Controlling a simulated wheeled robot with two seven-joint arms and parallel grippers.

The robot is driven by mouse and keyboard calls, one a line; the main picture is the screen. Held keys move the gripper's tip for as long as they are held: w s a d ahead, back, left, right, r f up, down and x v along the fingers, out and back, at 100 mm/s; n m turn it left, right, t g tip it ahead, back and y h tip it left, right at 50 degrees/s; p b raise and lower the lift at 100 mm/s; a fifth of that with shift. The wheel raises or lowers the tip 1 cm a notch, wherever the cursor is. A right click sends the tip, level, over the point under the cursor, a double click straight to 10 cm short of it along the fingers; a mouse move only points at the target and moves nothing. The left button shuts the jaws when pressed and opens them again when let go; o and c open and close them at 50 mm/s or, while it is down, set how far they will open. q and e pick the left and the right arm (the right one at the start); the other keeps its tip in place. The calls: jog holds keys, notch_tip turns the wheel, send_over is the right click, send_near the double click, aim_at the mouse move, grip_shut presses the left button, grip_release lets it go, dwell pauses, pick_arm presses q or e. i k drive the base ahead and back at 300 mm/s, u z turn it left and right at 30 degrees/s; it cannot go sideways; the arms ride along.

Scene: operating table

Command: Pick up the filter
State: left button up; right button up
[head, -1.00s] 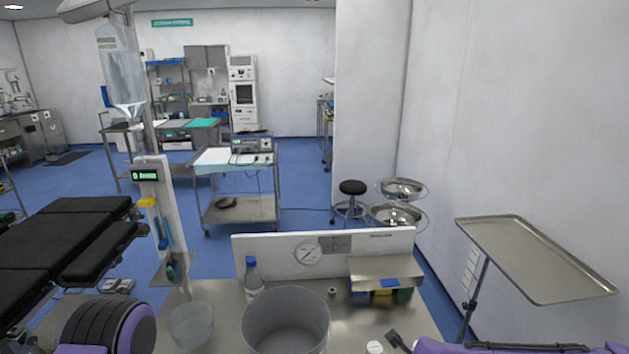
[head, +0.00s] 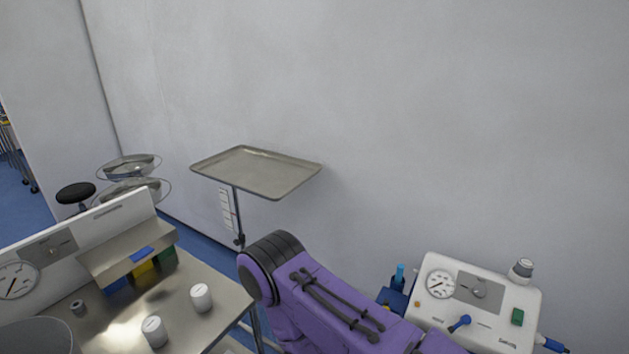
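No label marks out the filter, so I cannot tell for sure which thing it is. Two small white cylinders stand on the steel table: one white cylinder (head: 201,297) near its right edge and another white cylinder (head: 154,331) closer to the front. A white cylinder with a grey top (head: 521,270) sits at the back right corner of a white gauge device (head: 452,325). My purple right arm shows at the bottom middle, between the table and the device, but its gripper is out of view. My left gripper is out of view too.
The steel table (head: 215,325) also holds a grey bucket (head: 35,340), a small metal ring (head: 77,307) and a raised shelf (head: 125,255) above coloured boxes. A tray on a stand (head: 255,172) is bare, near the wall. Blue-capped items (head: 400,276) stand left of the device.

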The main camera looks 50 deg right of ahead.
aim_at(524, 266)
jog(key=z, duration=3.25)
jog(key=k, duration=0.3)
jog(key=z, duration=0.05)
